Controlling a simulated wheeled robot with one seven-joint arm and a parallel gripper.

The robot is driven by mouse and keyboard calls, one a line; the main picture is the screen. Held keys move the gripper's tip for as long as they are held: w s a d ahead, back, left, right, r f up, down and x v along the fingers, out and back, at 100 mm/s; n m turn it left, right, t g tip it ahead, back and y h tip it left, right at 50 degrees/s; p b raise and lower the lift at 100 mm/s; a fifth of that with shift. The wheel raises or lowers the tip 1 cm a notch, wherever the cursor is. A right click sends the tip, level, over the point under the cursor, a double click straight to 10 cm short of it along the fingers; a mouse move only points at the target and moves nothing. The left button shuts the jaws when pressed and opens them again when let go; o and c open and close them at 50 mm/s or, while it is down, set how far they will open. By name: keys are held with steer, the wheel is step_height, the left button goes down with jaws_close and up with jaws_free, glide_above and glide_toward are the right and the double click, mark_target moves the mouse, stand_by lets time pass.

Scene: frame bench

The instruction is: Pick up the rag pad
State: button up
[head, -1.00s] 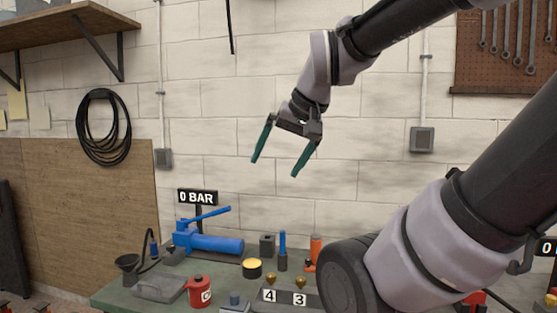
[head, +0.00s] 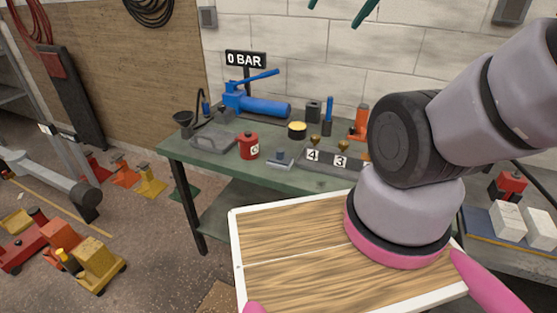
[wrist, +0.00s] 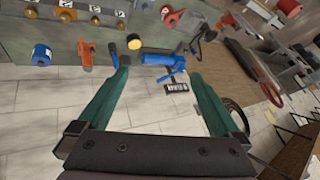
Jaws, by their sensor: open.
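A small flat grey-blue pad (head: 280,163) with a darker blue knob on top lies near the front edge of the green bench (head: 190,152). It may be the rag pad, but I cannot tell for sure. It sits between the red canister and the numbered rack. My gripper (head: 339,8) is cut off by the top edge of the head view, high in front of the wall. In the wrist view my gripper (wrist: 159,74) has its two green fingers wide apart with nothing held between them. I cannot make out the pad clearly in the wrist view.
On the bench stand a blue hand pump (head: 262,107), a red canister (head: 249,146), a yellow-topped tin (head: 297,130), a grey tray (head: 213,143) and a rack (head: 332,163) marked 4 and 3. The space around my gripper is clear.

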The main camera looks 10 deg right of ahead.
steer(key=c, duration=0.4)
steer(key=m+g+y, duration=0.2)
steer(key=m+g, duration=0.3)
steer(key=m, duration=1.6)
glide_above(281, 150)
steer(key=s+d, duration=0.1)
steer(key=d, duration=0.1)
step_height(281, 150, down, 41)
steer(key=shift+a+r, duration=0.1)
steer(key=shift+a, duration=0.05)
steer(key=shift+x, duration=3.15)
